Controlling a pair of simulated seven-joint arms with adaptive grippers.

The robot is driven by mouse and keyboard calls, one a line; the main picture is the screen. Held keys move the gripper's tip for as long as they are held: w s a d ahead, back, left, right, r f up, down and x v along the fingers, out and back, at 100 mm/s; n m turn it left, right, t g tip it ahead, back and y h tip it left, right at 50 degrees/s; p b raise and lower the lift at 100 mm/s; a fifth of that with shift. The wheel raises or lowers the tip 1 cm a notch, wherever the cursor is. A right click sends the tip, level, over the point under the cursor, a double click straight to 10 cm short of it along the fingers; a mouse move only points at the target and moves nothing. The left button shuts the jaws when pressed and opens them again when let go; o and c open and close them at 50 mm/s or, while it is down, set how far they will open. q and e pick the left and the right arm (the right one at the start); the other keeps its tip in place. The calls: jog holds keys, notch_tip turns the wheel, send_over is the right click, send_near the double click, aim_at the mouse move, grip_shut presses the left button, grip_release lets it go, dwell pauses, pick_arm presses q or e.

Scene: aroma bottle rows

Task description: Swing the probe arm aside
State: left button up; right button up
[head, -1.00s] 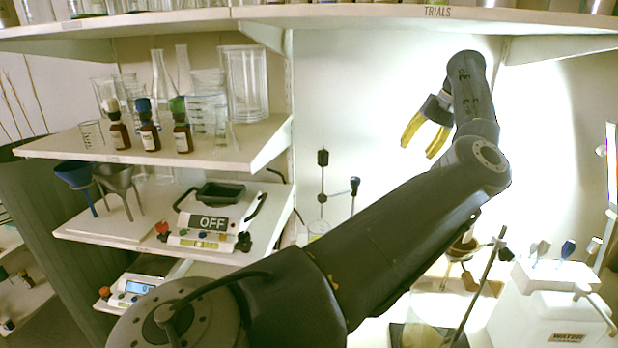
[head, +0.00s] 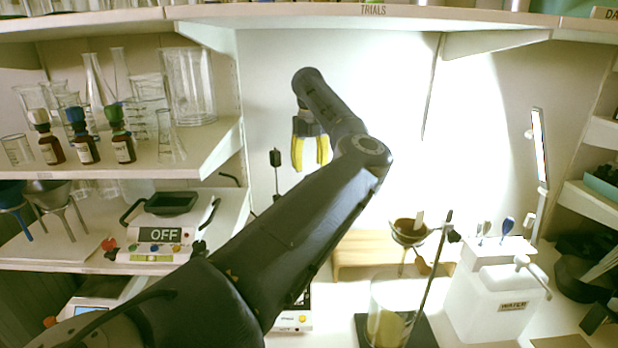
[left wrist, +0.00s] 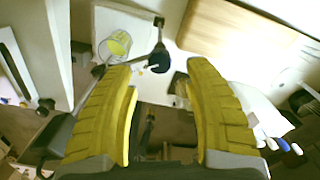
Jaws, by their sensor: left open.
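My left gripper (head: 310,158) is open and empty, its yellow fingers pointing down in front of the back wall. What looks like the probe stand (head: 276,158), a thin rod with a black top, rises just left of it in the head view; its lower part is hidden behind my arm. In the left wrist view, the open left gripper (left wrist: 162,82) has a dark round knob (left wrist: 159,62) showing between and beyond its fingertips. The knob appears to belong to the probe arm. I cannot tell how far below the fingers it is. My right gripper is not in view.
A glass beaker with yellow contents (left wrist: 117,45) stands close to the stand. A wooden bench (head: 362,250), a large beaker (head: 390,305) and a white water tank (head: 490,300) are at right. Shelves with bottles and glassware (head: 175,158) are at left.

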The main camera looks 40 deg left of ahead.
pick_arm(q)
jog(key=shift+f, duration=2.4)
jog(key=shift+o, duration=0.2)
grip_shut()
